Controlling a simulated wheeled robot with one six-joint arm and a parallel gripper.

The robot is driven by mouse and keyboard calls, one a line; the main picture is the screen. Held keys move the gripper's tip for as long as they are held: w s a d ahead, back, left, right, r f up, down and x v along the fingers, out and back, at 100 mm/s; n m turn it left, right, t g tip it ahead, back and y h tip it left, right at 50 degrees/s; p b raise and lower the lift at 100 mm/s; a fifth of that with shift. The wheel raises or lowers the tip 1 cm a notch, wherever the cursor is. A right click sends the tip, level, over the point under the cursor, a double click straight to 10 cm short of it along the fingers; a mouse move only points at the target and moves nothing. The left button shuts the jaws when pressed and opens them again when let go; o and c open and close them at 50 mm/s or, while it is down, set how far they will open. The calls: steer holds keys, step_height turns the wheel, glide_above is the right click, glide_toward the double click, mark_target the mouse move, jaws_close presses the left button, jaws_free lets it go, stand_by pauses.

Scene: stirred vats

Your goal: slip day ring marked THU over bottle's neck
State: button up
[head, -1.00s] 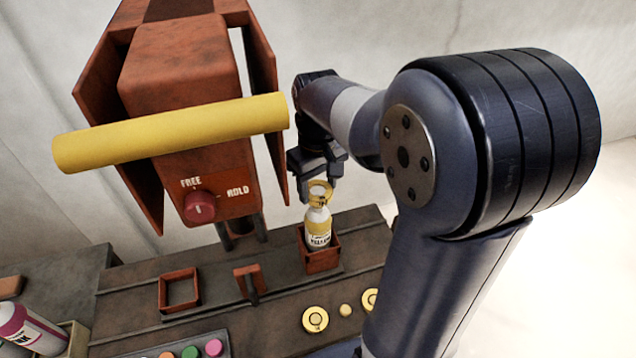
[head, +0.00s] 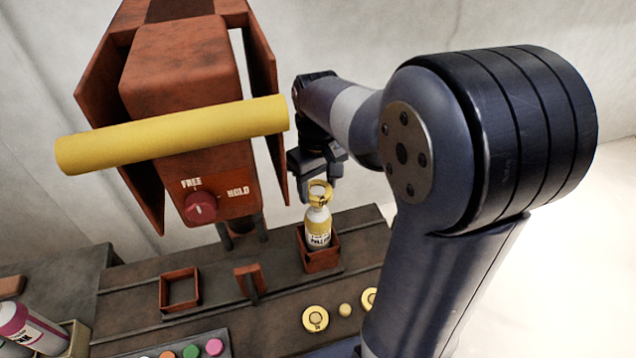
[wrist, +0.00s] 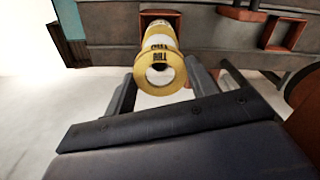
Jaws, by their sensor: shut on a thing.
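A yellow ring (wrist: 151,80) sits between the fingertips of my gripper (wrist: 162,85), which is shut on it. Its dark lettering is upside down and too blurred to read surely in the wrist view. The ring also shows in the head view (head: 320,186), at the mouth of the bottle. My gripper (head: 319,186) is right above the bottle. I cannot tell whether the ring is around the neck or just over it.
A red machine with a yellow bar (head: 175,135) and a FREE/HOLD knob (head: 200,208) stands left of my gripper. An empty red square holder (head: 180,289) and a red upright bracket (head: 250,282) are on the bench. Yellow discs (head: 315,319) lie in front.

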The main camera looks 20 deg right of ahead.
steer(key=shift+f, duration=0.1)
steer(key=shift+f+b, duration=1.85)
steer(key=shift+f, duration=0.7)
steer(key=o, duration=1)
steer(key=shift+o, duration=0.2)
step_height(320, 180, up, 11)
steer(key=shift+f, duration=0.1)
